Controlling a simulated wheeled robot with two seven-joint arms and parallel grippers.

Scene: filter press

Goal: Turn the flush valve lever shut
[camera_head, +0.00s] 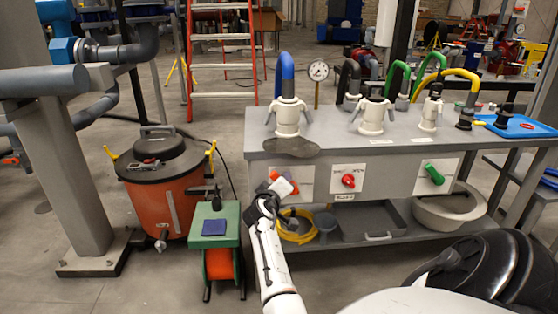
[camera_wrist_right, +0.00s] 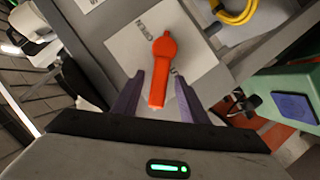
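An orange lever (camera_wrist_right: 161,70) is on a white plate (camera_wrist_right: 150,50) in the right wrist view. Its pivot end is farther away and its handle points toward my right gripper (camera_wrist_right: 160,82). The fingers are open on either side of the handle, with a gap on both sides. The plate reads "OPEN" beside the lever; another word is mostly hidden. In the head view my right gripper (camera_head: 274,188) is at the left front of the grey bench and hides much of this lever. My left gripper is not in view.
A green stand (camera_head: 214,226) and an orange drum (camera_head: 166,205) are at left. A yellow hose (camera_head: 296,232) lies on the lower shelf.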

